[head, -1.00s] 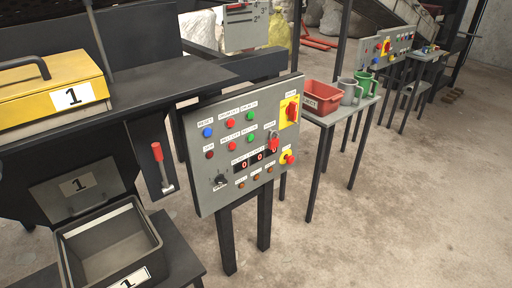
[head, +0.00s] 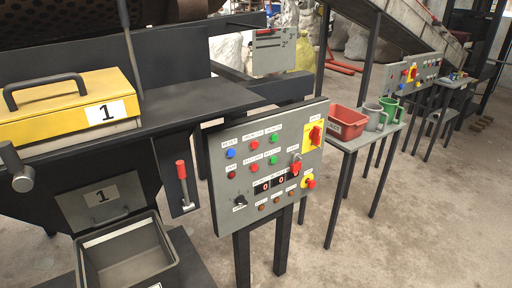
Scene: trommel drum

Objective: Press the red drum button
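A grey control panel (head: 222,205) stands on dark posts near the middle of the head view, its face tilted back. In its top row are a blue button (head: 231,153), a red button (head: 254,146) and a green button (head: 279,140). Below are a dark red button (head: 231,174), another red button (head: 255,168) and a green button (head: 273,159). The small labels are too blurred to read surely, so I cannot tell for certain which red one is the drum button. Nothing touches or covers the buttons. Neither gripper is in view.
A red-handled lever (head: 182,172) stands left of the panel. A yellow lidded box (head: 60,125) and a grey bin (head: 85,262) are at left. A dark knob-like part (head: 14,178) shows at the left edge. A side table holds a red tub (head: 347,122).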

